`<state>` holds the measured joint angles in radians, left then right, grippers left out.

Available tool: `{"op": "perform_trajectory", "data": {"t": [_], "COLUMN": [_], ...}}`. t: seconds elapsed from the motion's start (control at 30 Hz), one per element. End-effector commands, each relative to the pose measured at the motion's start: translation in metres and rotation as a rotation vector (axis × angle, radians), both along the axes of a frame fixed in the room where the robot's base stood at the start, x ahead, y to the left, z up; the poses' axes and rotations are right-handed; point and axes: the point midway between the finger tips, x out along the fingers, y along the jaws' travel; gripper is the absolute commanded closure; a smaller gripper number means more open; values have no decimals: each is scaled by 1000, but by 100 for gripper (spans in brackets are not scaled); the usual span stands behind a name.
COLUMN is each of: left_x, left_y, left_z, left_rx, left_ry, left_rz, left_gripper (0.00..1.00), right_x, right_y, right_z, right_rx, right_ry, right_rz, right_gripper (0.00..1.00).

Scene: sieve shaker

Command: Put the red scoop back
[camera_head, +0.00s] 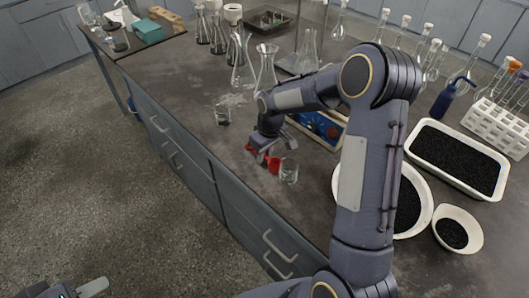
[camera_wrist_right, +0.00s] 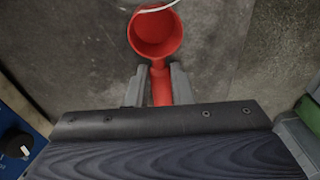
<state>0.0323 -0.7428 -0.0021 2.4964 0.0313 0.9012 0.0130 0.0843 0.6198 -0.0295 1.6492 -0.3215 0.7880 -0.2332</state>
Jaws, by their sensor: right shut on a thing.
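The red scoop (camera_wrist_right: 155,35) shows in the right wrist view, with its round cup away from me and its handle (camera_wrist_right: 161,86) between the two grey fingers. My right gripper (camera_wrist_right: 157,88) is shut on that handle. In the head view the red scoop (camera_head: 272,163) is small, near the front edge of the bench, with my right gripper (camera_head: 264,152) over it. I cannot tell whether the scoop touches the bench. A clear glass beaker (camera_head: 289,171) stands right beside the scoop cup. My left gripper (camera_head: 82,290) is partly in view at the bottom left, away from the bench; its jaws are unclear.
A blue device (camera_head: 322,128) is partly hidden behind my right arm. Another small beaker (camera_head: 222,114) stands to the left. Flasks, a white tray of black grains (camera_head: 455,158), a white bowl (camera_head: 457,230) and a tube rack (camera_head: 499,124) fill the back and right.

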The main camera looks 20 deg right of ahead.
Motion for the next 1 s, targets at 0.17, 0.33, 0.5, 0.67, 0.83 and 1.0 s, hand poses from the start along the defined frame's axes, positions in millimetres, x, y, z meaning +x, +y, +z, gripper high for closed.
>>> {"op": "perform_trajectory", "data": {"t": [0.17,0.33,0.5,0.67,0.83,1.0], "left_x": [0,0,0,0,0,0], "left_y": [0,0,0,0,0,0], "left_z": [-1,-1,2,1,1,1], "left_rx": [0,0,0,0,0,0], "left_ry": [0,0,0,0,0,0], "left_rz": [0,0,0,0,0,0], "left_gripper": [64,64,64,64,64,64], "right_x": [0,0,0,0,-3,-6], "right_y": [0,0,0,-2,-5,-8], "right_z": [-1,-1,2,19,55,90], "right_rx": [0,0,0,0,0,0], "right_ry": [0,0,0,-4,-6,-5], "right_rz": [0,0,0,-1,-3,0], "right_gripper": [61,58,58,58,58,58]}}
